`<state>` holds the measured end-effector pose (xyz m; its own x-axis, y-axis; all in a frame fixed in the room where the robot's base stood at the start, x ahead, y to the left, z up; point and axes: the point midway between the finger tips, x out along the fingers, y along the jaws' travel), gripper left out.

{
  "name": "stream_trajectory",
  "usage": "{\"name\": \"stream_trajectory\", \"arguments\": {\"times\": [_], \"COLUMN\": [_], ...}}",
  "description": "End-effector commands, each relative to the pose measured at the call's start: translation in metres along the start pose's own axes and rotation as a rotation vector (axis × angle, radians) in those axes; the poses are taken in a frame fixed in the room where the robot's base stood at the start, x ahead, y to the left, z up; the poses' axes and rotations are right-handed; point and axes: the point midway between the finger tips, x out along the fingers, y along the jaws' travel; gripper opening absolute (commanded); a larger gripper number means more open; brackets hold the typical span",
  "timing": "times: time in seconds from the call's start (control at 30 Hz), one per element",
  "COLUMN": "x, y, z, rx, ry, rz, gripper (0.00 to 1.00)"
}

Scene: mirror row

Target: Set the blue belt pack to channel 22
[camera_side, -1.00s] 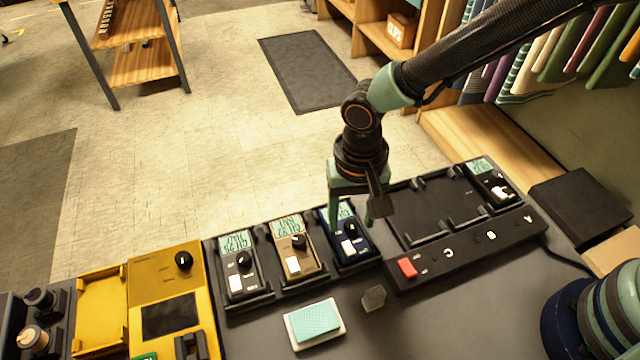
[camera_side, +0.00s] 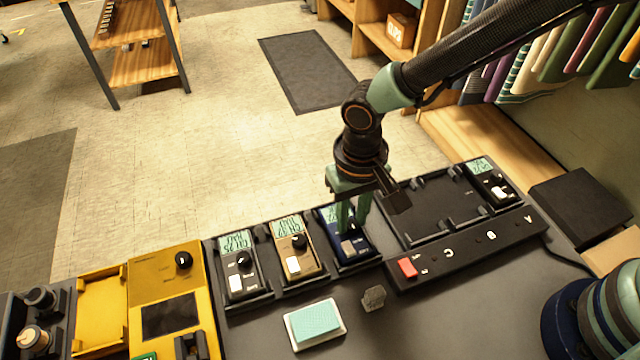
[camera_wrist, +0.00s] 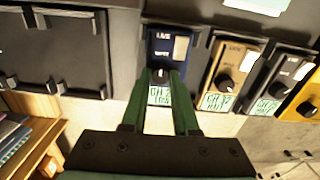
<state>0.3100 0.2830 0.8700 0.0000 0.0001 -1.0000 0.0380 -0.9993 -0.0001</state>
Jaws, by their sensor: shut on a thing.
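The blue belt pack (camera_side: 352,250) sits in a dark cradle at the right end of a row of three packs. In the wrist view the blue pack (camera_wrist: 157,45) has a white switch plate at its far end and a knob (camera_wrist: 159,74) nearer me. My gripper (camera_side: 350,228) points down over this pack. Its green fingertips (camera_wrist: 161,77) are shut on the knob, one on each side. The pack's green display (camera_wrist: 160,95) shows between the fingers and begins "CH"; its number is partly covered and I cannot read it.
A tan pack (camera_side: 293,253) and a black pack (camera_side: 238,267) stand close by on the left. A black tray (camera_side: 440,210) with a fourth pack (camera_side: 492,185) and a red button (camera_side: 407,267) lies right. A teal pad (camera_side: 317,320) lies in front.

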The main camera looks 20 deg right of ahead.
Motion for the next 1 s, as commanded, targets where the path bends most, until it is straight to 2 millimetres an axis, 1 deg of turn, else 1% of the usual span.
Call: {"name": "stream_trajectory", "arguments": {"times": [0.3, 0.33, 0.4, 0.77, 0.87, 0.97, 1.0], "x": [0.0, 0.0, 0.0, -0.003, -0.012, -0.028, -0.037], "y": [0.0, 0.0, 0.0, 0.0, -0.001, -0.001, -0.001], "z": [0.0, 0.0, 0.0, 0.0, -0.001, -0.001, -0.001], "rx": [-0.017, -0.017, -0.016, -0.014, -0.014, -0.014, -0.014], "ry": [0.001, 0.001, 0.001, 0.001, 0.002, 0.004, 0.005], "rz": [0.0, 0.0, -0.001, -0.001, -0.002, -0.004, -0.004], "gripper": [0.0, 0.36, 0.59, 0.59, 0.59, 0.59, 0.59]}}
